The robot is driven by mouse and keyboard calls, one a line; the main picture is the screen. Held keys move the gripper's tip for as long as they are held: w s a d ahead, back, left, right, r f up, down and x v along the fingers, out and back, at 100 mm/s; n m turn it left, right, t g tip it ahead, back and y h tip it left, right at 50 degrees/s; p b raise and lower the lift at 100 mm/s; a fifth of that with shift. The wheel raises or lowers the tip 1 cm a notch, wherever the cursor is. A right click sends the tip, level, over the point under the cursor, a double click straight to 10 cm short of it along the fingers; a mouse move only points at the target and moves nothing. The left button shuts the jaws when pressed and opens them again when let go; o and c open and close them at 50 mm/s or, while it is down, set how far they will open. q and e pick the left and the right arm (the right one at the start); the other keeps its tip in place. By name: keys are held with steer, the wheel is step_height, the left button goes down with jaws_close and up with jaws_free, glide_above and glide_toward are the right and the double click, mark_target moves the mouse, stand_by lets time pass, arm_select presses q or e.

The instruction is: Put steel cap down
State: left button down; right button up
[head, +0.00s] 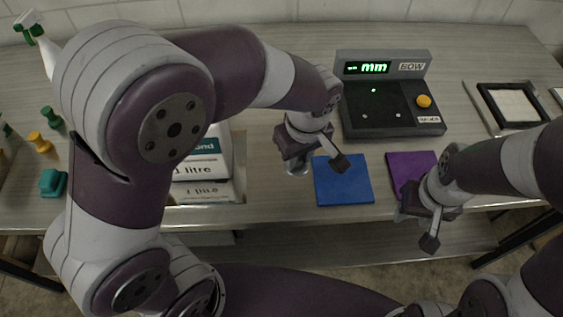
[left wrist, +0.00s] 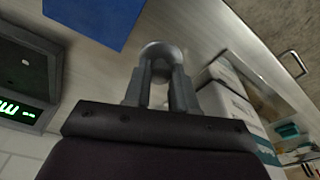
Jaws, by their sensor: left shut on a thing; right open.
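My left gripper (head: 301,152) is shut on the steel cap (head: 297,168), a small round grey metal piece, just left of the blue mat. In the left wrist view the steel cap (left wrist: 162,54) sits between the two fingertips (left wrist: 160,80). The gripper hides much of the cap in the head view, and I cannot tell whether it touches the table. The blue mat (head: 342,184) is bare and also shows in the left wrist view (left wrist: 98,18). My right gripper (head: 428,208) is open and empty near the table's front edge, in front of the purple mat (head: 411,166).
A black device with a green display (head: 385,110) stands behind the mats. White boxes (head: 205,172) in a tray stand left of the left gripper. A black-framed pad (head: 513,104) lies at the right. Green and yellow pieces and a spray bottle are at the far left.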

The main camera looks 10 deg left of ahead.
arm_select(q)
steer(key=a+f, duration=0.1)
steer(key=w+a+f, duration=0.1)
steer(key=a, duration=0.1)
steer(key=w+a+f, duration=0.1)
steer(key=shift+w+a, duration=0.1)
steer(key=shift+a, duration=0.3)
steer(key=shift+f, duration=2.15)
steer(key=shift+f, duration=0.15)
steer(key=c, duration=0.9)
jaws_free()
steer(key=r, duration=0.4)
steer(key=s+r, duration=0.1)
steer(key=r, duration=0.3)
steer(key=d+r+p, duration=0.1)
steer(key=r, duration=0.3)
steer(key=shift+s+r, duration=0.15)
steer(key=shift+s, duration=0.05)
